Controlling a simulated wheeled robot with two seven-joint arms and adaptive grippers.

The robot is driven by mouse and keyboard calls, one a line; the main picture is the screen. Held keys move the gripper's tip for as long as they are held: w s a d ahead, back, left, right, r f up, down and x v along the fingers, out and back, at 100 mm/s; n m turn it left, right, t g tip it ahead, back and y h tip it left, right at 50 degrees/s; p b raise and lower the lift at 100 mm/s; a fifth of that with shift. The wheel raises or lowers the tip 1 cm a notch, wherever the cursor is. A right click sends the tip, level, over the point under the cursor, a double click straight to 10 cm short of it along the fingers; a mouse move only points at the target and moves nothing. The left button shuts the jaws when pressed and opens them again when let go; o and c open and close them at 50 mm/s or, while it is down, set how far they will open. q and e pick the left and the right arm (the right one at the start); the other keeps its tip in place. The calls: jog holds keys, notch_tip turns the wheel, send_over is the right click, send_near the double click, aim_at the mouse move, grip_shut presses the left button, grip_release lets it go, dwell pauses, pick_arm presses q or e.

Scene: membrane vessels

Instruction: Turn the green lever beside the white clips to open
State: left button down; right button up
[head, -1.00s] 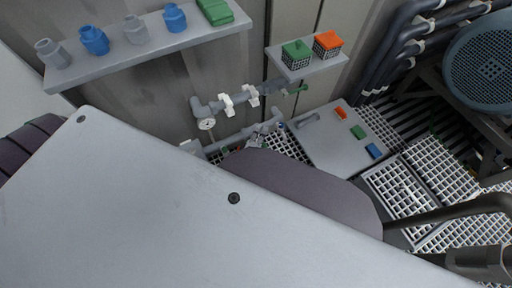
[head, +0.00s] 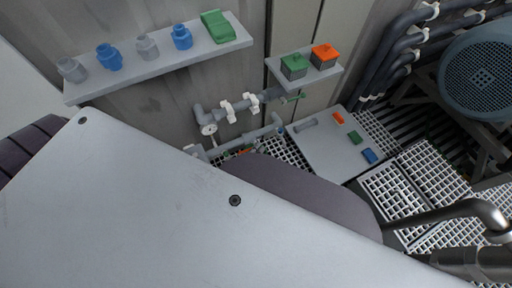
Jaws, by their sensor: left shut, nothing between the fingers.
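The green lever (head: 293,98) sits on the grey pipe by the wall, just right of the two white clips (head: 227,110) and (head: 251,102). It sticks out to the right, below the small shelf. My right gripper is not in view.
A wall shelf (head: 160,70) holds blue and grey vessels and a green block. A small shelf (head: 304,76) holds green and orange boxes. A gauge (head: 209,129) hangs on the pipe. A grey panel (head: 320,145) with coloured blocks lies to the right. Dark pipes run at the upper right.

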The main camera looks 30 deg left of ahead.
pick_arm(q)
jog(key=shift+s+a+f+m+g+p, duration=0.15)
jog(key=shift+s+f+m+g+p, duration=0.55)
jog(key=shift+s+f+m, duration=0.4)
jog(key=shift+w, duration=0.15)
jog(key=shift+h, duration=0.3)
